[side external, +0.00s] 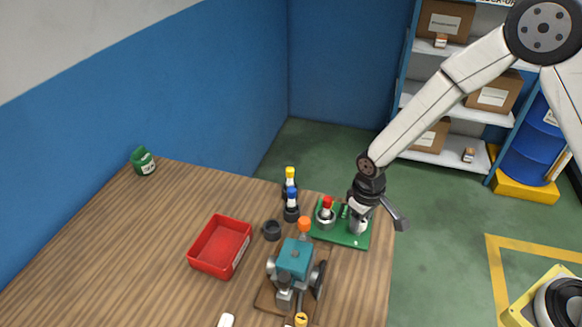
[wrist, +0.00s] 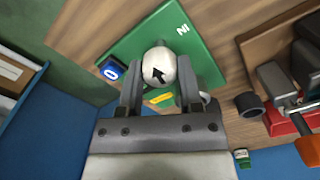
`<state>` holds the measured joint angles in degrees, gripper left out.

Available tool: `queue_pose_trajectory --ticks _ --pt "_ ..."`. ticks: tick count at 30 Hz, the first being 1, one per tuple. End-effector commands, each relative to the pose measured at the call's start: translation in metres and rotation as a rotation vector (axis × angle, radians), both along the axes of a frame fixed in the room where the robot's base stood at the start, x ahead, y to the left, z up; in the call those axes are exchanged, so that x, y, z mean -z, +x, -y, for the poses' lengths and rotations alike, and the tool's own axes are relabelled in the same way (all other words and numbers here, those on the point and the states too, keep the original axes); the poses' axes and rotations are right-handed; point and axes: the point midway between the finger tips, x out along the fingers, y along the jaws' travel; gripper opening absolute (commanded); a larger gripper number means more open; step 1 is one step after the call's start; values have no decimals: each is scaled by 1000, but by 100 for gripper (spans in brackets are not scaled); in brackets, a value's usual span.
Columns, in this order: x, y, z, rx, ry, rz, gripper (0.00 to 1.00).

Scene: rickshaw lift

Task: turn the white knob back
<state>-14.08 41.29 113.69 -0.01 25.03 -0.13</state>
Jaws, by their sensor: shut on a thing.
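A red-topped part (side external: 326,211) stands left of the knob on the board. Bottles with yellow and blue caps (side external: 291,205), a black ring (side external: 272,230), a teal machine (side external: 295,259) and a red tray (side external: 219,247) stand further left. The table's right edge is close.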

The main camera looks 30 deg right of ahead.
Motion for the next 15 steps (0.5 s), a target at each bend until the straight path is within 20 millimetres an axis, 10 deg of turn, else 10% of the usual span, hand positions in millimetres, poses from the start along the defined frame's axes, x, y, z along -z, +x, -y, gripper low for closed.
queue_pose_trajectory --ticks 15 --pt "-1 1 0 -276 0 1 0"
